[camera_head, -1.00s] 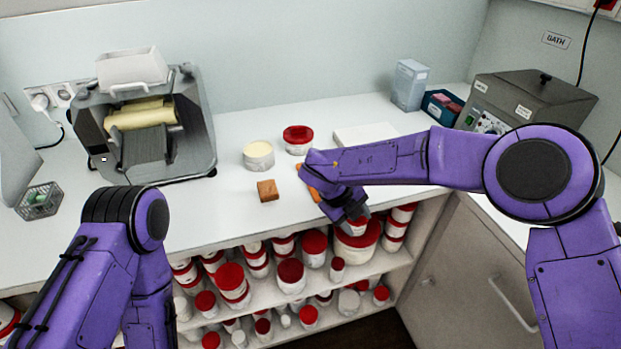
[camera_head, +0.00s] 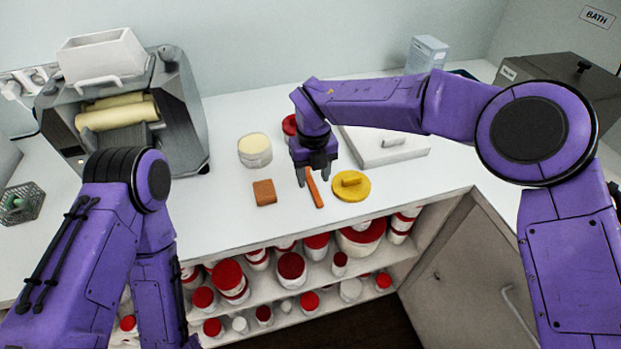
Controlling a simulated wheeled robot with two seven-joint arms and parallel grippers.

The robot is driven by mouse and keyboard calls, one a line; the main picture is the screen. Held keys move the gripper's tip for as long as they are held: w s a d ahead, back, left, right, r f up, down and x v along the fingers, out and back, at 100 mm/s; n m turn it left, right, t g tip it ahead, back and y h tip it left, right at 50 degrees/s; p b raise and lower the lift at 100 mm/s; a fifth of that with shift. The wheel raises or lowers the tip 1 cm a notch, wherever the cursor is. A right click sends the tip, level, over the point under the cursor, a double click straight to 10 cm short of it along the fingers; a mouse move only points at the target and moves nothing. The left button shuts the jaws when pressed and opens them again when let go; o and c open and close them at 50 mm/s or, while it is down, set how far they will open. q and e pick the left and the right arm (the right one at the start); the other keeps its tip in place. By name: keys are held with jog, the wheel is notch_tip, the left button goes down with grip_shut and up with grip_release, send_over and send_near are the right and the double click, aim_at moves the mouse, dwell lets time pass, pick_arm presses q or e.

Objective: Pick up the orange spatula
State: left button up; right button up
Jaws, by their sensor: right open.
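The orange spatula (camera_head: 315,191) lies on the white counter, a thin strip pointing toward the front edge. Its far end is hidden behind my right gripper (camera_head: 313,180). My right gripper points down with its fingers apart, at the far part of the spatula. I cannot tell whether the fingers are on both sides of it or above it. My left arm (camera_head: 120,220) is at the lower left, and its gripper does not show.
A brown block (camera_head: 264,192) lies left of the spatula and a yellow disc with a handle (camera_head: 351,187) right of it. A cream-filled jar (camera_head: 255,150), a red-lidded jar (camera_head: 289,126) and a white slab (camera_head: 395,152) stand behind. A roller mill (camera_head: 130,110) is at left.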

aim_at(313, 186)
notch_tip(313, 186, down, 2)
jog(key=shift+f, duration=0.45)
grip_shut()
jog(key=shift+r, duration=0.1)
